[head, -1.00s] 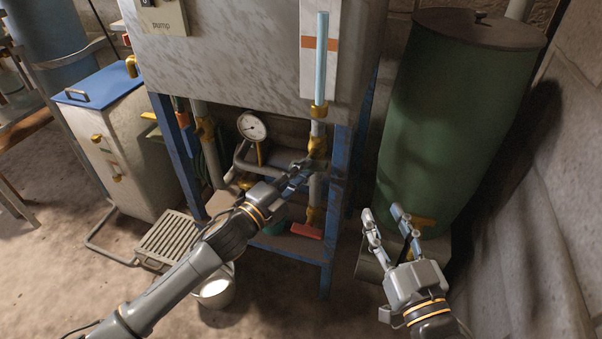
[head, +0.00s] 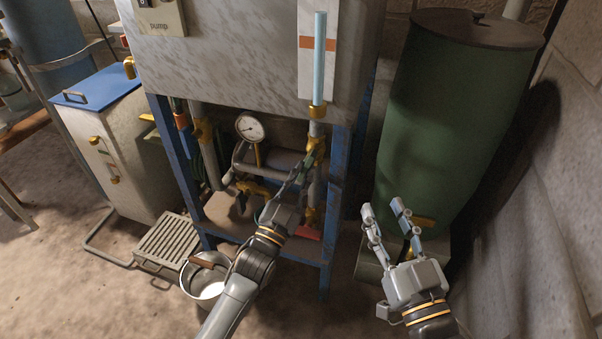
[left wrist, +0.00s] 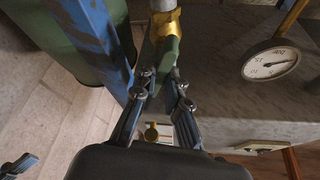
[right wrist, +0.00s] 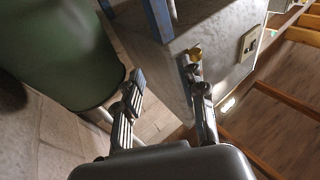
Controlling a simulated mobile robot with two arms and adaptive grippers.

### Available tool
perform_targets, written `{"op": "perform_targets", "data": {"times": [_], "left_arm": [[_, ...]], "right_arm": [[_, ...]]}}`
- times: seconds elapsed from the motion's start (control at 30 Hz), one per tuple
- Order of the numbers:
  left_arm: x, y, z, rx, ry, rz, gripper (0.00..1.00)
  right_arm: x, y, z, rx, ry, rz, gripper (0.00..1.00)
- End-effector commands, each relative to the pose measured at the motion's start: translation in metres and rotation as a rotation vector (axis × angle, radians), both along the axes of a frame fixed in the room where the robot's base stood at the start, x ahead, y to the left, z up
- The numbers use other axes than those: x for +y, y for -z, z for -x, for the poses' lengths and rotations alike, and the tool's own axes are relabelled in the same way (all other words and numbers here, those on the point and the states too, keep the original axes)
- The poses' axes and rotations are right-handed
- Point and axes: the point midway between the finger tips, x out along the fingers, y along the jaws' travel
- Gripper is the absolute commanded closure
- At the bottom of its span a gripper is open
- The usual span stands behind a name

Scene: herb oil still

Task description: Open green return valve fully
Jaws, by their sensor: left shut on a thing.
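The green return valve handle (left wrist: 167,58) is in the left wrist view, running from its brass valve body (left wrist: 165,22) down between my left fingers. In the head view the brass body (head: 316,146) sits on the vertical pipe below the blue sight tube, and the handle points down and a little left, mostly hidden by the fingers. My left gripper (head: 304,168) is shut on the handle; it also shows in the left wrist view (left wrist: 162,84). My right gripper (head: 382,207) is open and empty, in front of the green drum's base.
Below the valve is a red handle (head: 307,233). A pressure gauge (head: 250,128) and a yellow handle (head: 255,188) are to the left. Blue frame legs (head: 334,205) stand close by. A metal bucket (head: 203,287) is on the floor; the green drum (head: 445,110) stands right.

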Motion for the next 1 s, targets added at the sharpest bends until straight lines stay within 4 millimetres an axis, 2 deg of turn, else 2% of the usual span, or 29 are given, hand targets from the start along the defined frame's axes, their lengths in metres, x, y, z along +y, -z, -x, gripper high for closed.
{"op": "perform_targets", "data": {"times": [0.2,0.5,0.7,1.0], "left_arm": [[-0.002,0.001,0.001,0.061,0.0,0.171,1.0],[-0.003,0.001,0.001,0.11,0.0,0.327,1.0],[-0.004,0.001,0.001,0.126,0.0,0.376,1.0],[-0.004,0.002,0.001,0.13,0.001,0.393,1.0]], "right_arm": [[-0.003,0.022,-0.002,0.13,0.008,0.035,0.6],[-0.008,0.051,0.0,0.28,0.018,0.074,0.6],[-0.01,0.061,0.002,0.33,0.021,0.087,0.6],[-0.01,0.064,0.003,0.346,0.022,0.09,0.6]]}}
